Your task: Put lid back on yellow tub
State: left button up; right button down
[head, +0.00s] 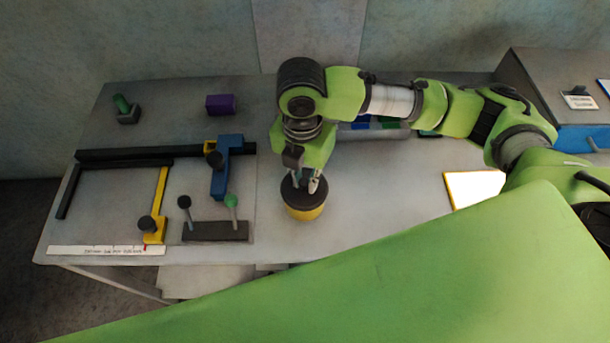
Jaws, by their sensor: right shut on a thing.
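A dark lid (293,198) is at the tub's top, directly above the yellow wall. I cannot tell whether it is fully seated. My right gripper (304,187) points down over the tub, shut on the lid, with its fingers at the lid's top. The gripper and wrist hide the far part of the lid. My left gripper is not in view.
A dark base with black and green knobs (215,231) stands left of the tub. A blue and yellow sliding fixture (222,170) lies behind it. A purple block (220,104) and a green-topped piece (124,108) sit at the back. A white-topped panel (473,188) lies right; the table between is clear.

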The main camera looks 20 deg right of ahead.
jog(key=shift+p, duration=0.45)
dwell(0.4)
jog(key=shift+f+p, duration=0.15)
jog(key=shift+p, duration=0.75)
dwell(1.2)
jog(key=c, duration=1.9)
grip_release()
jog(key=o, duration=0.5)
